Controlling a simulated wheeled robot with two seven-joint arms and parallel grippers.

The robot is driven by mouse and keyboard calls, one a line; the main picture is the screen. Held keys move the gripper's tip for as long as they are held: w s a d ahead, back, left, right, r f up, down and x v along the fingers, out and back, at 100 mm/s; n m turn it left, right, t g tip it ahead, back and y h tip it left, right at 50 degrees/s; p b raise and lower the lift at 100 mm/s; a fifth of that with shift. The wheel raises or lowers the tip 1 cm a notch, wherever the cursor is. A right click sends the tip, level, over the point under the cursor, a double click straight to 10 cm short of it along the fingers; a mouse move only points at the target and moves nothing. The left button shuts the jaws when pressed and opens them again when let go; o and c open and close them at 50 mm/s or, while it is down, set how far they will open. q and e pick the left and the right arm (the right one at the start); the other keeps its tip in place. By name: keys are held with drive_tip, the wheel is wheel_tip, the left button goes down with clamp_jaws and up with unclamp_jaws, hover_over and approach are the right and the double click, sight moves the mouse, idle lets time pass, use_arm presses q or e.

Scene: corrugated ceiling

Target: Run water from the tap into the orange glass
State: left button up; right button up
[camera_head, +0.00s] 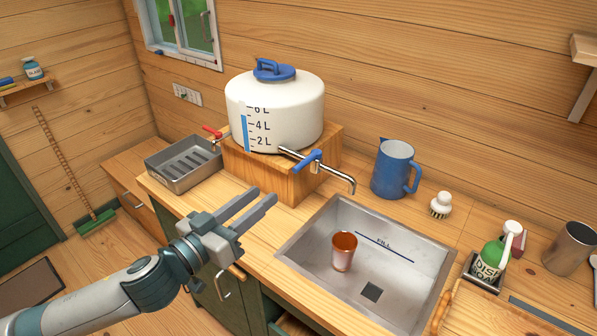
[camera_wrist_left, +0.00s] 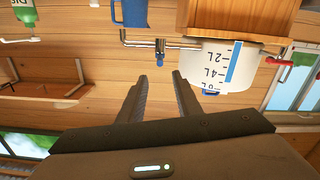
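The orange glass (camera_head: 344,250) stands upright in the metal sink (camera_head: 400,290), near its left side. The tap (camera_head: 330,171) with a blue lever (camera_head: 306,160) comes out of the white water tank (camera_head: 275,105), and its spout ends over the sink's back left edge. No water shows at the spout. My left gripper (camera_head: 257,205) is open and empty, in front of the tank's wooden stand and left of the sink. In the left wrist view, upside down, my left gripper (camera_wrist_left: 160,85) has its fingers apart, with the tap (camera_wrist_left: 160,43) beyond them. My right gripper is not in view.
A blue jug (camera_head: 393,170) stands behind the sink, with a brush (camera_head: 441,206) to its right. A green soap bottle (camera_head: 490,258) and metal cup (camera_head: 569,248) are at the right. A grey tray (camera_head: 184,163) and red-handled tap (camera_head: 212,132) are left of the tank.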

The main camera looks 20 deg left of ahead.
sight(298, 165)
use_arm(q)
drive_tip(key=p+x, duration=0.3)
drive_tip(key=x, duration=1)
drive_tip(key=shift+p, duration=0.35)
drive_tip(key=shift+w+d, duration=0.15)
drive_tip(key=shift+w, duration=0.3)
clamp_jaws()
